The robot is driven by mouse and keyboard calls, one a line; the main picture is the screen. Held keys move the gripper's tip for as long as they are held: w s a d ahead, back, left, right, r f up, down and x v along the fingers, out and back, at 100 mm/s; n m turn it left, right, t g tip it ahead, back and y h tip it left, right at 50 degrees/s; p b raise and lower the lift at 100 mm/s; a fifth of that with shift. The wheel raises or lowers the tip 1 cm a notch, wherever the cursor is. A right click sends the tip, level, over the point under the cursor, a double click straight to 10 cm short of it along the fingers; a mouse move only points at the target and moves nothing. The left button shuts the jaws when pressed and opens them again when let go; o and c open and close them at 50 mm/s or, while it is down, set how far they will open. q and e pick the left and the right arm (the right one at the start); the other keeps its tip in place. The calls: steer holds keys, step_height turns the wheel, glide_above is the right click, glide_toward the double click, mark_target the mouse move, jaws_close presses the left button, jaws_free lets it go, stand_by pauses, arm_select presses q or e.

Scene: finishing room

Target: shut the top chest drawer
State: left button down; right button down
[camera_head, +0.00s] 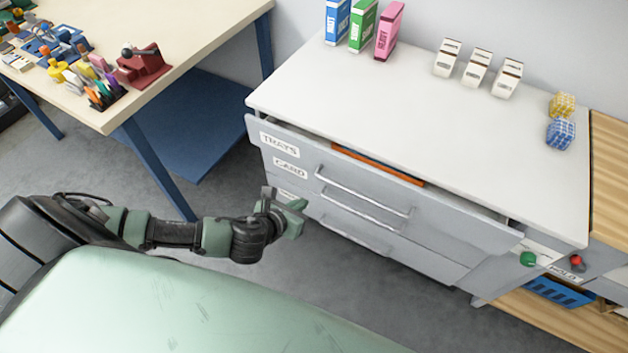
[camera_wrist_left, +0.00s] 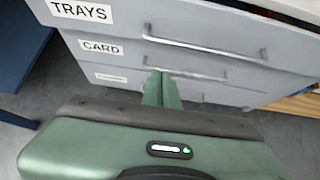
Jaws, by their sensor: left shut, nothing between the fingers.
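The top chest drawer (camera_head: 440,205), labelled TRAYS, stands out a little from the grey chest, with a gap behind its front where something orange shows inside. Its front with the TRAYS label also shows in the left wrist view (camera_wrist_left: 190,22). A long bar handle (camera_head: 362,191) runs across its front. The CARD drawer (camera_head: 345,217) below sits further in. My left gripper (camera_head: 298,206) is shut and empty, in front of the chest near the left end of the handles. In the left wrist view its green fingers (camera_wrist_left: 161,88) point at the lower drawers. My right gripper is not in view.
The white chest top (camera_head: 400,110) holds coloured boxes (camera_head: 363,25), several white dispensers (camera_head: 477,68) and two patterned cubes (camera_head: 561,120). A workbench (camera_head: 190,40) with blue legs stands at the left. A green button (camera_head: 527,258) and a red one (camera_head: 576,260) are at the right. Floor is clear between bench and chest.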

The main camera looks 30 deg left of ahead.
arm_select(q)
glide_toward(334, 171)
step_height(334, 171, down, 4)
steer(key=s, duration=0.1)
steer(key=shift+w+f, duration=0.2)
steer(key=shift+w, duration=0.35)
steer(key=shift+w, duration=0.1)
steer(key=w, duration=0.4)
steer(key=shift+w+d+p, duration=0.1)
steer(key=shift+w+p, duration=0.2)
steer(key=shift+w+r, duration=0.1)
steer(key=shift+r, duration=0.1)
